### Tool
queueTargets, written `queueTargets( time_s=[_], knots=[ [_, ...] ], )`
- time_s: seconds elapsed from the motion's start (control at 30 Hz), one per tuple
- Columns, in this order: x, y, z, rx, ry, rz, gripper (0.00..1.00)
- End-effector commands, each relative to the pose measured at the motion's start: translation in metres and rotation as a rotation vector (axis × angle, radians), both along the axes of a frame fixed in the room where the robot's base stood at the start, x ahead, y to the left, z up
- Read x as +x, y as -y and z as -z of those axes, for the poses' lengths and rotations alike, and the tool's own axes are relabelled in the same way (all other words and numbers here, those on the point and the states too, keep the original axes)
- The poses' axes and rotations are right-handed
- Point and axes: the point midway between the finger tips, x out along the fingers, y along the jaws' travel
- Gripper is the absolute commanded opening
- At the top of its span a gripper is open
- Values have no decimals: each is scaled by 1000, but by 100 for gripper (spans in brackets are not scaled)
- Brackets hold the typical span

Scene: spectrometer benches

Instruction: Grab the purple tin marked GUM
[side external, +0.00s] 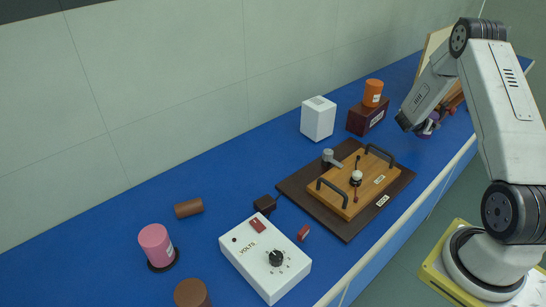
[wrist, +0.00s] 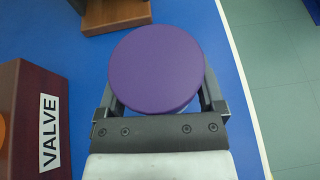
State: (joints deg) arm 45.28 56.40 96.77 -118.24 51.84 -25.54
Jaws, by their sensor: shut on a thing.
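The purple tin (wrist: 156,68) sits between the two fingers of my gripper (wrist: 160,98) in the wrist view, its round purple top facing the camera. The fingers close on it from both sides. Its GUM marking is not visible. In the side external view the purple tin (side external: 428,127) shows partly below the end of my gripper (side external: 425,126), at the right part of the blue bench. I cannot tell whether the tin touches the bench.
A dark red box marked VALVE (wrist: 32,120) stands left of my gripper. An orange tin (side external: 373,93) is on the dark red box in the side view. A white box (side external: 318,119), a wooden board with handles (side external: 358,185) and a VOLTS box (side external: 265,257) stand further left. The bench edge is close on the right.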

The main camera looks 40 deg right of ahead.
Motion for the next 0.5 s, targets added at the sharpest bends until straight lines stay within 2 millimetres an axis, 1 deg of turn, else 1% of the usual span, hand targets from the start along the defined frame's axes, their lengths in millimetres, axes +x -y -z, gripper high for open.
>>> queueTargets(
  time_s=[0.03, 0.3, 0.37, 0.5],
  knots=[
    [-3, -4, -8, -2, 1, -1, 21],
    [-21, -25, -41, -4, 2, -1, 21],
    [-25, -30, -48, -3, 1, -1, 21],
    [-40, -47, -55, -1, 0, -1, 21]
  ],
)
